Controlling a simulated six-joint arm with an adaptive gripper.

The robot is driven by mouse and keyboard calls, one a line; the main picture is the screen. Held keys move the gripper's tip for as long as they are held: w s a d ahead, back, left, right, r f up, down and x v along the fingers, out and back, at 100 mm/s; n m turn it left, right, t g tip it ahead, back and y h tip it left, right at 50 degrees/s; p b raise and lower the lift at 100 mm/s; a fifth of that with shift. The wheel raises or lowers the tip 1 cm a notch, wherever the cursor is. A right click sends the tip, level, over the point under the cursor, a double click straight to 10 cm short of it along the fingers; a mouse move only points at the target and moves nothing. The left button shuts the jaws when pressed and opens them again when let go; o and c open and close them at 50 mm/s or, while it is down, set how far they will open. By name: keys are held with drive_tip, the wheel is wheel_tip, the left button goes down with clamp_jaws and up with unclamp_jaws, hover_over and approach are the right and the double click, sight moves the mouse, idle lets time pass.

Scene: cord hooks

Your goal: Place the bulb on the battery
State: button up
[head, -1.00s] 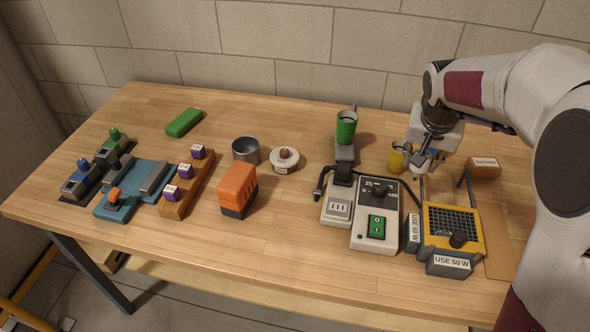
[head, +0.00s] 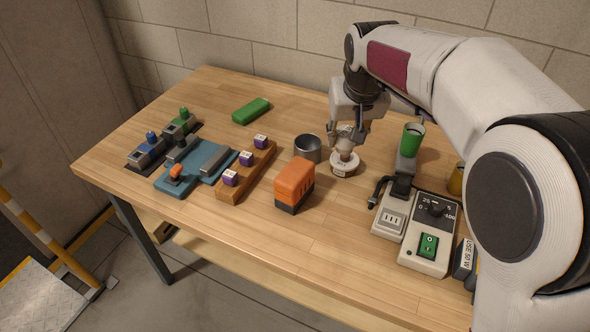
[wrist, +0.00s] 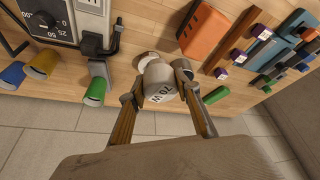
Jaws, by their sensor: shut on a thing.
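My gripper (head: 346,143) is shut on a pale, rounded bulb-like piece (wrist: 159,80) that carries a printed watt label, seen between the fingertips in the wrist view. In the head view the piece is right above or at a white round base (head: 344,168) on the table. This base also shows behind the bulb in the wrist view (wrist: 145,57). I cannot tell whether bulb and base touch. No thing is plainly marked as a battery; an orange and black block (head: 294,184), perhaps the battery, stands left of the base and also shows in the wrist view (wrist: 203,33).
A metal cup (head: 308,149) stands close left of my gripper. A green cup (head: 411,142) on a stand and a switch box (head: 429,250) are to the right. A wooden rack (head: 246,172), blue tray (head: 196,170) and green block (head: 251,111) are left. The front table strip is clear.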

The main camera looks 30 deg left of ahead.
drive_tip(key=s+a+n, duration=0.1)
drive_tip(key=s+a, duration=0.2)
drive_tip(key=a, duration=0.2)
drive_tip(key=s+a+r+n+y, duration=0.1)
drive_tip(key=s+a+n, duration=0.1)
drive_tip(key=a, duration=0.3)
drive_tip(key=shift+s+a+r+g, duration=0.3)
drive_tip(key=shift+s+a, duration=0.1)
drive_tip(key=shift+s, duration=0.1)
hover_over(287, 174)
drive_tip(key=s+d, duration=0.1)
drive_tip(key=shift+d+f, duration=0.1)
drive_tip(key=shift+f, duration=3.05)
drive_tip(key=shift+f, duration=1.85)
drive_tip(key=shift+f, duration=0.1)
drive_tip(key=o, duration=1.2)
drive_tip(key=shift+c, duration=0.2)
